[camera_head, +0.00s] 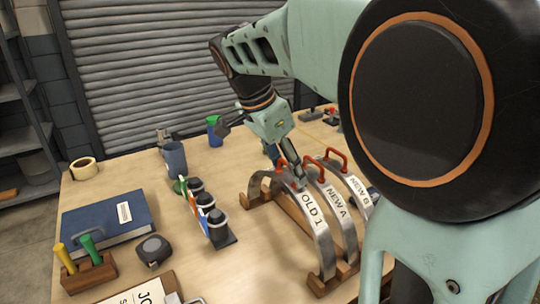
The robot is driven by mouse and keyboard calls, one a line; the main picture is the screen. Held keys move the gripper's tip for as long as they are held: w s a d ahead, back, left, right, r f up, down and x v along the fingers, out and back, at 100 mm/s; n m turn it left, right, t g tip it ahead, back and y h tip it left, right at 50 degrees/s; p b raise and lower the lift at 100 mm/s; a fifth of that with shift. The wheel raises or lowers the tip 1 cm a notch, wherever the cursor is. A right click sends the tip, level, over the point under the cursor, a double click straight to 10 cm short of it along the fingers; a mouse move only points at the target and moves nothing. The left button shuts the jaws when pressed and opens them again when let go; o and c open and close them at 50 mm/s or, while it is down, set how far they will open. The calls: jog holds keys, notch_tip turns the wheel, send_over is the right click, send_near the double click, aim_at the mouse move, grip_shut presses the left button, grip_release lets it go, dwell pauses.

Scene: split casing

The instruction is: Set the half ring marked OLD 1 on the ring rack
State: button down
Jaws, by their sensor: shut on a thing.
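The half ring marked OLD 1 (318,232) is a grey metal arch with a white label and a red handle on top. It stands upright at the near end of the wooden ring rack (345,272), its two ends at the rack's bars. I cannot tell whether it rests fully in the rack or hangs just above it. My gripper (293,177) points down at the top of this arch and is shut on it at the handle, which the fingers partly hide. The half rings NEW A (341,208) and NEW B (358,190) stand right beside it, with red handles.
Left of the rack stands a dark holder (218,232) with black-capped items. Further left are a tape measure (154,250), a blue book (105,222), a wooden tool block (90,273) and a tape roll (84,168). A blue-grey cup (175,157) stands behind. My arm hides the right side.

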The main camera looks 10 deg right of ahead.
jog(key=shift+f+b, duration=0.4)
jog(key=shift+b, duration=0.2)
dwell(1.1)
jog(key=c, duration=1)
grip_release()
jog(key=shift+o, duration=1.3)
jog(key=shift+s, duration=0.1)
jog(key=shift+f, duration=0.35)
jog(key=v, duration=1.2)
jog(key=shift+r, duration=0.2)
jog(key=shift+f, duration=0.1)
